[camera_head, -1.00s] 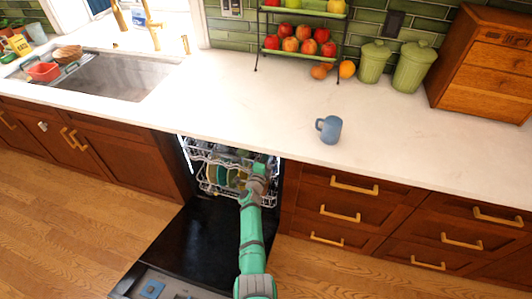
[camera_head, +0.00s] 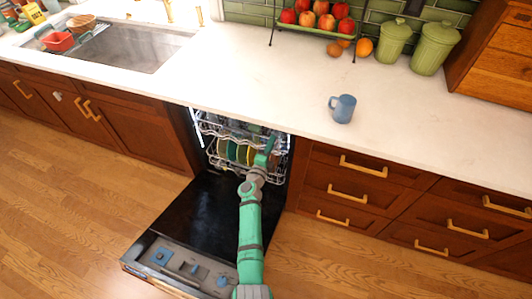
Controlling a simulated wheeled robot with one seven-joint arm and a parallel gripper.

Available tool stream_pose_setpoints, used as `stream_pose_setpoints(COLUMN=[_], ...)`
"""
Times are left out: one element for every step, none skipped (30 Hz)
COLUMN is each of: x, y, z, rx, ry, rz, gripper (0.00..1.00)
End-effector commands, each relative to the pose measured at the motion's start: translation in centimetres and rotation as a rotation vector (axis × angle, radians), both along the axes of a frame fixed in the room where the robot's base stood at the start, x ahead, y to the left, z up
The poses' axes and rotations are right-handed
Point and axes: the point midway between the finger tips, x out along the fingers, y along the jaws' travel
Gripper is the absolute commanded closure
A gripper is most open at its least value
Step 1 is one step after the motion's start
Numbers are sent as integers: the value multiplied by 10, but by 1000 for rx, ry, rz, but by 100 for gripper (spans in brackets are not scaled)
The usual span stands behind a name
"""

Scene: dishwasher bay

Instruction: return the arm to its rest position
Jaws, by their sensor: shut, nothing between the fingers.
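My green arm reaches up from the bottom of the view over the open dishwasher door (camera_head: 205,215). My gripper (camera_head: 268,147) is at its far end, small in the picture, in front of the right part of the dishwasher racks. It looks shut and no object shows in it. The gripper covers part of the racks behind it. Several plates (camera_head: 236,152), green and yellowish, stand upright in the lower rack (camera_head: 222,163), left of the gripper.
The upper rack (camera_head: 225,128) sits above the plates. A blue mug (camera_head: 343,109) stands on the white counter (camera_head: 270,80). Drawers (camera_head: 350,185) flank the dishwasher on the right, cabinets (camera_head: 95,120) on the left. Floor is clear on both sides of the door.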

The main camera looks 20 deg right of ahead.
Motion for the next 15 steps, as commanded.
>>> stream_pose_setpoints(x=[-7, -12, -16, -20, -23, -26, -29, -32, -34, -36, -38, -39, -41, -41, -42], y=[4, 6, 10, 12, 16, 19, 23, 26, 29, 31, 33, 36, 37, 37, 38], z=[0, -1, 0, -1, -1, 0, -1, -1, 0, 0, 0, 0, 0, 0, 0], rx=[-1, -1, -1, -1, -2, -1, -2, -2, -1, -2, -2, -2, -2, -1, -1], ry=[0, 0, 0, -1, 0, -1, 1, 0, 0, 0, 0, 0, 1, 1, 1], rz=[0, -2, -2, -3, -2, -1, 1, 2, 2, 2, 3, 4, 4, 4, 4], gripper=[100, 100, 100, 100, 100, 100, 100, 100, 100, 100, 100, 100, 100, 100, 100])
